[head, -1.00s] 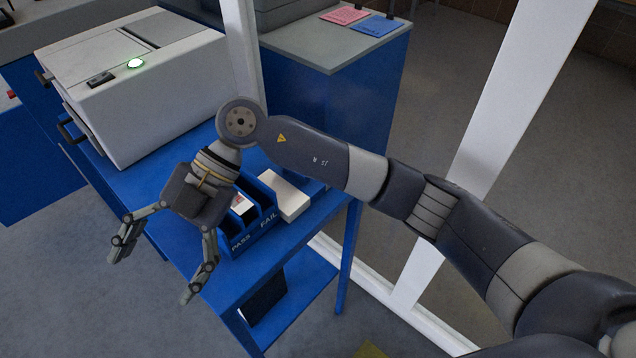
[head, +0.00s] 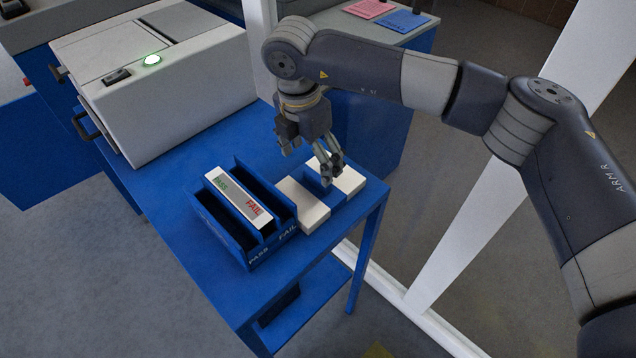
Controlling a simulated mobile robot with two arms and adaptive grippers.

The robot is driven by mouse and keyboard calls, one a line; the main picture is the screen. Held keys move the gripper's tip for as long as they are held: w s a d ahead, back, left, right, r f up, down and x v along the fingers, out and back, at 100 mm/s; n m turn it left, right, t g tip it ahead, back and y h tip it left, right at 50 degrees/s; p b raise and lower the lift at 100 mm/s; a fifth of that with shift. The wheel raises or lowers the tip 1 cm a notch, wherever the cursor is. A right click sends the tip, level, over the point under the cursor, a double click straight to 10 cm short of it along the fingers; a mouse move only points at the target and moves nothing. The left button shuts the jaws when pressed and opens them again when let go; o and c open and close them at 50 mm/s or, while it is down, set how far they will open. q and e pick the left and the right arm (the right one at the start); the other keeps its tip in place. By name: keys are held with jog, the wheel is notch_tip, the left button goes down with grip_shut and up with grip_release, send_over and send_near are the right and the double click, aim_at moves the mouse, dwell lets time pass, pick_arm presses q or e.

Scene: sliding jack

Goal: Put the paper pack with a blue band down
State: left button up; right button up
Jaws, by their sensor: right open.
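The paper pack with a blue band (head: 321,194) lies flat on the right end of the blue table, white at both ends with the band across its middle. My right gripper (head: 309,166) is open and points down at the pack's far side. One fingertip shows in front of the band and far white end; the other is further left. I cannot tell whether a finger touches the pack. Nothing shows between the fingers. My left gripper is not in view.
A blue PASS/FAIL tray (head: 246,263) stands left of the pack, with a white labelled strip (head: 238,197) over its middle. A white machine (head: 165,95) with a green light is behind. The blue table (head: 170,196) is clear left of the tray. A white post stands behind my arm.

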aim_at(317, 177)
jog(key=shift+w+f, duration=0.15)
jog(key=shift+f, duration=0.2)
jog(key=shift+w+d+f+p, duration=0.1)
jog(key=shift+w+f+p, duration=0.05)
jog(key=shift+f+p, duration=0.2)
jog(key=f+p, duration=0.1)
jog(key=f, duration=0.1)
jog(key=d+f+p, duration=0.1)
jog(key=f, duration=0.1)
jog(key=shift+f, duration=0.2)
jog(key=shift+w+a+f, duration=0.1)
jog(key=shift+w, duration=0.05)
jog(key=c, duration=1.6)
grip_shut()
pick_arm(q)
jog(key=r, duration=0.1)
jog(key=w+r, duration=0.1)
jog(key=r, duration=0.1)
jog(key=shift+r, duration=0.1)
